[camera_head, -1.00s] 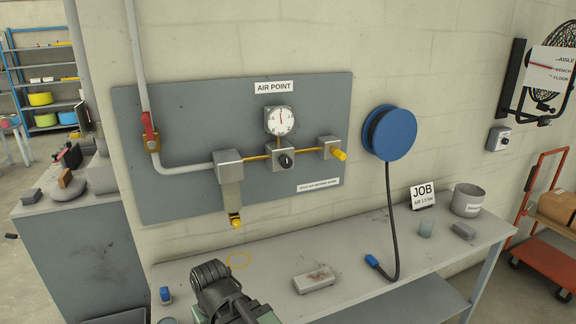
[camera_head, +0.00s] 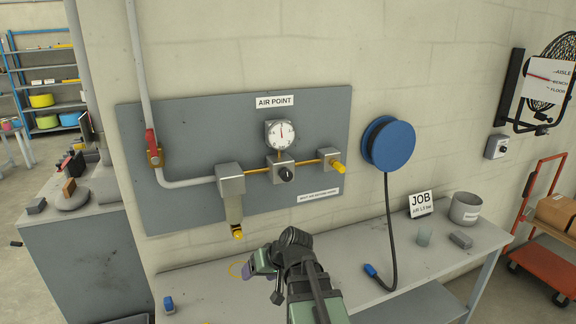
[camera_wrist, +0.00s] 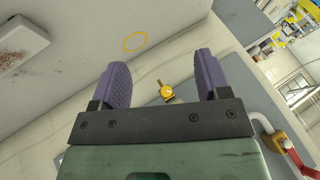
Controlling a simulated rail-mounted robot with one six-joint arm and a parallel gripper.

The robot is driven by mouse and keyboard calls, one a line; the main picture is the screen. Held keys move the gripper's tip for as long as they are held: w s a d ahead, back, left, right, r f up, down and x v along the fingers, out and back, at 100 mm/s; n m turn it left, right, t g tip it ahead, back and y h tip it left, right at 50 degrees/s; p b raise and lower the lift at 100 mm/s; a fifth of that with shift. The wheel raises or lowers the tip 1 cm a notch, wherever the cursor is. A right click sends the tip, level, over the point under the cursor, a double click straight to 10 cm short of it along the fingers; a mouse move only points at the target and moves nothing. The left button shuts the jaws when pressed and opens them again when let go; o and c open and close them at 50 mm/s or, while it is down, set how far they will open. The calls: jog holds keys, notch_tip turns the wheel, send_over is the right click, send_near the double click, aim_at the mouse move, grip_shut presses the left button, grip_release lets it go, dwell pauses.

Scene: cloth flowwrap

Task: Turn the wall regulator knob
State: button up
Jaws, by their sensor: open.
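The black regulator knob (camera_head: 287,174) sits on the front of a grey metal block, below a round white gauge (camera_head: 280,134) on the wall panel (camera_head: 190,120). My gripper (camera_head: 258,268) is low in the head view, over the bench, below the knob and apart from it. In the wrist view my gripper (camera_wrist: 162,75) has its two purple fingers spread wide with nothing between them. The knob is not seen in the wrist view.
A red-handled valve (camera_head: 152,145) and a filter block (camera_head: 230,180) with a yellow bottom piece are left of the knob. A yellow fitting (camera_head: 338,167) and blue hose reel (camera_head: 388,144) are right. A JOB card (camera_head: 420,203) stands on the bench (camera_head: 400,250).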

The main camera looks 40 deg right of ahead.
jog(key=w+d+r+t+h+p, duration=0.15)
jog(key=w+d+r+t, duration=0.35)
jog(key=d+r+t, duration=0.5)
jog(key=t+h, duration=0.1)
jog(key=h, duration=0.6)
send_near(288, 177)
jog(key=shift+m+y, duration=0.25)
jog(key=shift+m, duration=0.05)
jog(key=x, duration=0.9)
jog(key=shift+w+d+r+b, duration=0.1)
jog(key=shift+w+d+b, duration=0.1)
jog(key=shift+b, duration=0.15)
jog(key=c, duration=0.9)
